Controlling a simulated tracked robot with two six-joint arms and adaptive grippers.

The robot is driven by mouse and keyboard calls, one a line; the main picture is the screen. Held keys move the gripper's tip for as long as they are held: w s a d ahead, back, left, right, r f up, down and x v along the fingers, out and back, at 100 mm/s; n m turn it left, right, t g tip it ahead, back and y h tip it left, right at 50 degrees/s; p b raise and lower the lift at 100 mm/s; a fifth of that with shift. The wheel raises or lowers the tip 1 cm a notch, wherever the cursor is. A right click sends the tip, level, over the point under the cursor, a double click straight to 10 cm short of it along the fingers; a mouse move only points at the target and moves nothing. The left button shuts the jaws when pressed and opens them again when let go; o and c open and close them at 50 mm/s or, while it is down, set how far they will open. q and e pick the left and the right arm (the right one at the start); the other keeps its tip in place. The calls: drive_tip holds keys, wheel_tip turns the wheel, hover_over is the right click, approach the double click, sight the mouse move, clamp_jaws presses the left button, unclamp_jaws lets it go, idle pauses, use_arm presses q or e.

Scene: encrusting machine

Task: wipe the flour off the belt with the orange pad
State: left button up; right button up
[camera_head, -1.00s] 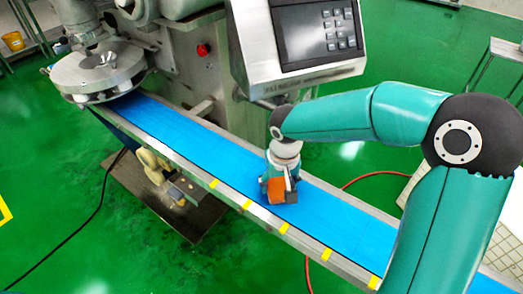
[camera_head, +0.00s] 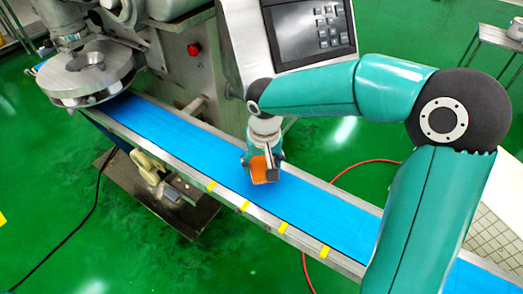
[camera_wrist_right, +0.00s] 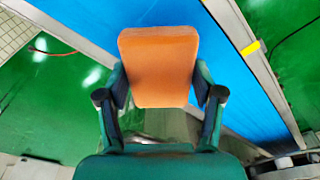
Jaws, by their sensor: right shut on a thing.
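My right gripper (camera_head: 262,172) is shut on the orange pad (camera_head: 259,170) over the blue belt (camera_head: 330,215). In the right wrist view the pad (camera_wrist_right: 160,66) sits between the two fingers of the right gripper (camera_wrist_right: 160,97), and the belt (camera_wrist_right: 210,30) runs behind it. I cannot tell if the pad touches the belt. I see no clear flour on the visible belt; the part behind the pad and arm is hidden. My left gripper is not in view.
The encrusting machine with its round metal disc (camera_head: 88,68) stands at the belt's far left end. A control panel (camera_head: 305,32) hangs behind the belt near my arm. Metal rails with yellow marks (camera_head: 244,206) edge the belt. A red hose (camera_head: 345,172) lies on the green floor.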

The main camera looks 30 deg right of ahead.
drive_tip(key=shift+r+p, duration=0.75)
drive_tip(key=shift+r, duration=0.6)
drive_tip(key=shift+s+f, duration=0.1)
